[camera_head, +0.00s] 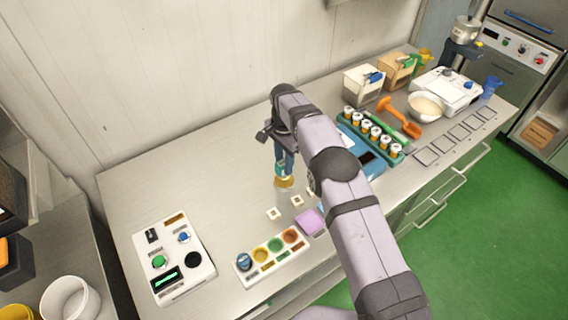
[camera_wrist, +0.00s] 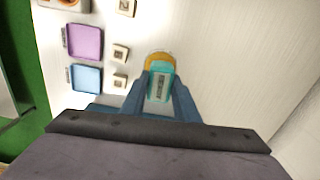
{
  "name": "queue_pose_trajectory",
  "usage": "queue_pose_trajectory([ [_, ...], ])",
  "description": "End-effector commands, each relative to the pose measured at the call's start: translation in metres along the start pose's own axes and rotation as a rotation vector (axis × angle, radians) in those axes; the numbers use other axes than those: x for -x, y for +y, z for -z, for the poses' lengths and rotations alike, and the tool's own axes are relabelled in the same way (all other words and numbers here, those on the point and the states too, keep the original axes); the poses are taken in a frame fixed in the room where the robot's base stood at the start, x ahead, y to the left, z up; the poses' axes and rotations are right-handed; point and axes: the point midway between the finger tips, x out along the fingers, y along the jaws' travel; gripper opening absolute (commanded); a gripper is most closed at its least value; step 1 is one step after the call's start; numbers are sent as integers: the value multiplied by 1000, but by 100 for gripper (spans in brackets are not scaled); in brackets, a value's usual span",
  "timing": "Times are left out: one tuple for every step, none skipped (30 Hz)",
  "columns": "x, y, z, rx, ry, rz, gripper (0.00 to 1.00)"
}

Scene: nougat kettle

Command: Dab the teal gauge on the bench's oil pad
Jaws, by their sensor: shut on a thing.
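The teal gauge (camera_wrist: 160,88) is held between the fingers of my gripper (camera_wrist: 160,98) in the wrist view; it has a dark marking on its face. In the head view, the teal gauge (camera_head: 281,168) shows small at the fingertips of my gripper (camera_head: 284,166), which points down over the bench. A round amber disc (camera_head: 285,182), which looks like the oil pad, is right below the gauge. It also shows just beyond the gauge in the wrist view (camera_wrist: 158,58). I cannot tell whether gauge and disc touch.
A purple square (camera_head: 310,222) and small pale tiles (camera_head: 274,213) lie nearby. A strip with coloured round wells (camera_head: 272,257) and a white control panel (camera_head: 172,260) stand at the front left. A rack of bottles (camera_head: 372,135) stands right of my arm. Bench left of my gripper is clear.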

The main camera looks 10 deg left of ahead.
Motion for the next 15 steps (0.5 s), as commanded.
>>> queue_pose_trajectory([
  [7,0,0,0,1,2,12],
  [9,0,0,0,1,1,12],
  [12,0,0,0,1,1,12],
  [14,0,0,0,0,1,12],
  [16,0,0,0,0,1,12],
  [19,0,0,0,0,1,12],
  [22,0,0,0,0,1,12],
  [24,0,0,0,0,1,12],
  [27,0,0,0,0,1,12],
  [29,0,0,0,0,1,12],
  [31,0,0,0,0,1,12],
  [34,0,0,0,1,1,12],
  [36,0,0,0,1,1,12],
  [38,0,0,0,1,2,12],
  [40,0,0,0,1,2,12],
])
